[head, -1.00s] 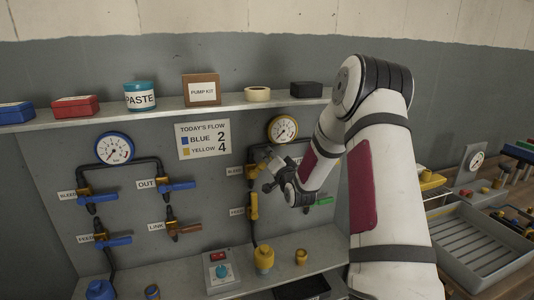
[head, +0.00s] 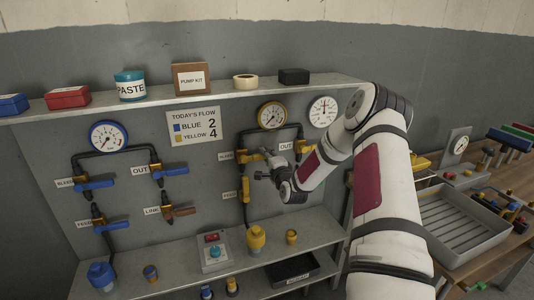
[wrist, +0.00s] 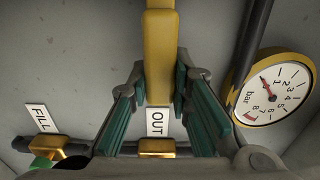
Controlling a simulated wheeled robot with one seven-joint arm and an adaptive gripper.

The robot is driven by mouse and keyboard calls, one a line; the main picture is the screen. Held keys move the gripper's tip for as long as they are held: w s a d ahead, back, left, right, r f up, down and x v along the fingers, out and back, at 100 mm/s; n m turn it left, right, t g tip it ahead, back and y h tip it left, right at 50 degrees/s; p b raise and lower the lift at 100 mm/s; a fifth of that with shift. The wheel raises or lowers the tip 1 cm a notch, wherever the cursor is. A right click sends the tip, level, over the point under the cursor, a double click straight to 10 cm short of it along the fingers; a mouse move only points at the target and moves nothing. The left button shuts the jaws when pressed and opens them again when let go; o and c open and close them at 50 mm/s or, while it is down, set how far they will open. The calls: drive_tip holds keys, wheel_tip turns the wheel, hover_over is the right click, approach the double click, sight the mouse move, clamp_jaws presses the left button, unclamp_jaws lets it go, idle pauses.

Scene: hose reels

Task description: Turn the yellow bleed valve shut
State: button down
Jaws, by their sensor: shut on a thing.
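The yellow bleed valve (head: 250,157) is on the upright pipe at the left of the yellow-gauge group, beside its BLEED label. Its handle lies level, across that pipe. My gripper (head: 268,162) is at the handle's right part and hides some of it. In the wrist view the yellow handle (wrist: 160,50) runs between the green-padded fingers of my gripper (wrist: 160,92), which are shut on it. The valve body is out of the wrist view.
The yellow feed valve (head: 244,190) is just below, its handle upright along the pipe. The OUT label (wrist: 157,122) and the yellow-rimmed gauge (wrist: 275,85) are close by. A shelf (head: 190,105) runs above, and a ledge with yellow fittings (head: 256,239) below.

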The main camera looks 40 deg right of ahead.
drive_tip(key=shift+f, duration=0.25)
drive_tip(key=c, duration=1.4)
unclamp_jaws()
drive_tip(key=shift+c, duration=0.2)
drive_tip(key=shift+s, duration=0.1)
drive_tip(key=v, duration=1.2)
